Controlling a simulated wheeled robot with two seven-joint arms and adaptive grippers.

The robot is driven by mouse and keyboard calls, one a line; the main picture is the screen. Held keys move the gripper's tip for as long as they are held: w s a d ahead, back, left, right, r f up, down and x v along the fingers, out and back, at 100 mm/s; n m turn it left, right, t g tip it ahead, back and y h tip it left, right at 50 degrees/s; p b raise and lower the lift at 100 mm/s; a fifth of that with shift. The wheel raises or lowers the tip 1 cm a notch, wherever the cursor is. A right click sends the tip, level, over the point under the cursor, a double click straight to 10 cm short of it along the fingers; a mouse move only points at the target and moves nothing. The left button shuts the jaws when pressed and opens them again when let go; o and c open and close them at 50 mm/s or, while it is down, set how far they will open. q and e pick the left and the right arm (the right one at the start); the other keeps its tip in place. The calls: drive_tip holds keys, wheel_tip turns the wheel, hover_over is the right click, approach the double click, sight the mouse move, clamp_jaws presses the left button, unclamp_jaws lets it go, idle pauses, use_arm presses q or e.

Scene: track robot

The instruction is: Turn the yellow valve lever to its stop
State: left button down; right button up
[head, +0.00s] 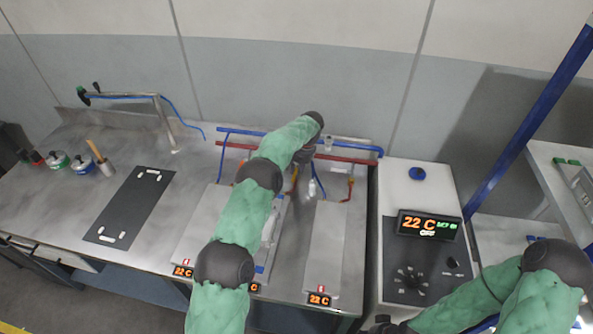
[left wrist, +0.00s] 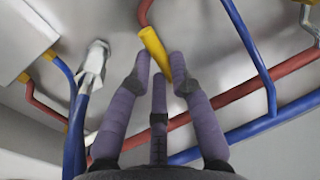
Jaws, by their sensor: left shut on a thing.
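The yellow valve lever (left wrist: 154,47) shows in the left wrist view as a short yellow bar, tilted, with its lower end between my purple fingers. My left gripper (left wrist: 160,64) is shut on this lever, with fingers on both sides of it. The lever's lower end is partly hidden by the fingers. In the head view my left gripper (head: 304,156) is small and partly hidden by my own wrist, at the pipes behind the plates. The lever cannot be made out clearly there.
Red pipe (left wrist: 268,90) and blue pipe (left wrist: 250,55) run close around my left fingers. A grey metal fitting (left wrist: 97,58) stands to the left. On the bench lie a black plate (head: 130,207) and pale panels (head: 324,245). A control box (head: 425,255) stands right.

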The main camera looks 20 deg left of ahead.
use_arm(q)
drive_tip(key=shift+r, duration=0.1)
drive_tip(key=c, duration=1.1)
unclamp_jaws()
drive_tip(key=r, duration=0.4)
drive_tip(key=d+r, duration=0.1)
drive_tip(key=r, duration=0.2)
drive_tip(key=d+r, duration=0.1)
drive_tip(key=r, duration=0.3)
drive_tip(key=shift+w+d+r, duration=0.2)
drive_tip(key=shift+w+r, duration=0.05)
drive_tip(key=shift+r, duration=0.1)
